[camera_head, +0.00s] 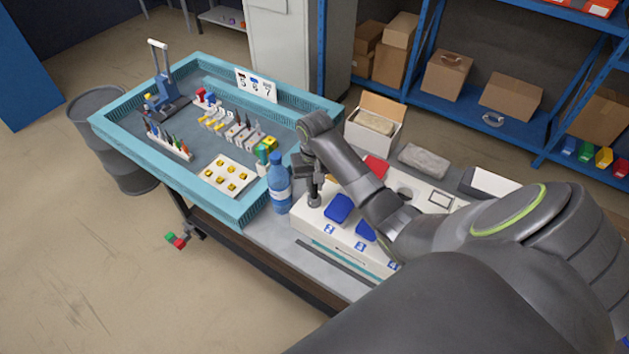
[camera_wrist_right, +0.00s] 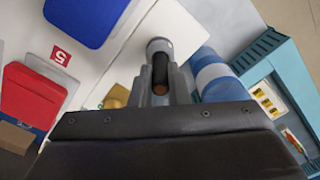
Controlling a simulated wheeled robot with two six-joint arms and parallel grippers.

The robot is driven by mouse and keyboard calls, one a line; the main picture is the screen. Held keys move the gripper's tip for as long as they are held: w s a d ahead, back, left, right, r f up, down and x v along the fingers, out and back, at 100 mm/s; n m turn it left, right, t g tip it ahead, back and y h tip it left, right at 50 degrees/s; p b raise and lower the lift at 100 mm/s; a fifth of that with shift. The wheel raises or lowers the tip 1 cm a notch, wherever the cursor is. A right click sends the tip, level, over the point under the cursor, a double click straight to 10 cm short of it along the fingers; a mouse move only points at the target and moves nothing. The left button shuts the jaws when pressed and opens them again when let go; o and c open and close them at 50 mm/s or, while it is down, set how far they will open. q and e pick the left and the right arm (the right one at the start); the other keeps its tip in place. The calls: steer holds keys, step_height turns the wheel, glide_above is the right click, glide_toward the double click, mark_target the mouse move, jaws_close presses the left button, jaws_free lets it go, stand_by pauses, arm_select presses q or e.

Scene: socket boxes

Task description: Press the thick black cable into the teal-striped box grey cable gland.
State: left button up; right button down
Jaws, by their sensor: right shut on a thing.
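My right gripper (camera_head: 313,190) points down at the near-left end of a long white box (camera_head: 305,226) with a teal stripe low on its front. In the right wrist view my right gripper (camera_wrist_right: 161,85) is shut on the thick black cable (camera_wrist_right: 160,68), whose brownish cut end faces the camera. The round grey cable gland (camera_wrist_right: 159,46) lies directly beyond the fingertips, in line with the cable. It also shows below the gripper in the head view (camera_head: 314,203). How deep the cable sits in the gland is hidden. My left gripper is out of view.
A blue bottle (camera_head: 279,186) stands close to the left of my right gripper. Blue covers (camera_head: 339,208) and a red cover (camera_wrist_right: 32,95) are on the white box. A teal-rimmed tray (camera_head: 235,212) with small parts lies to the left. Cartons and a grey block (camera_head: 424,160) stand behind.

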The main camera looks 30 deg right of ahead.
steer(key=shift+f, duration=0.45)
steer(key=c, duration=1.3)
jaws_free()
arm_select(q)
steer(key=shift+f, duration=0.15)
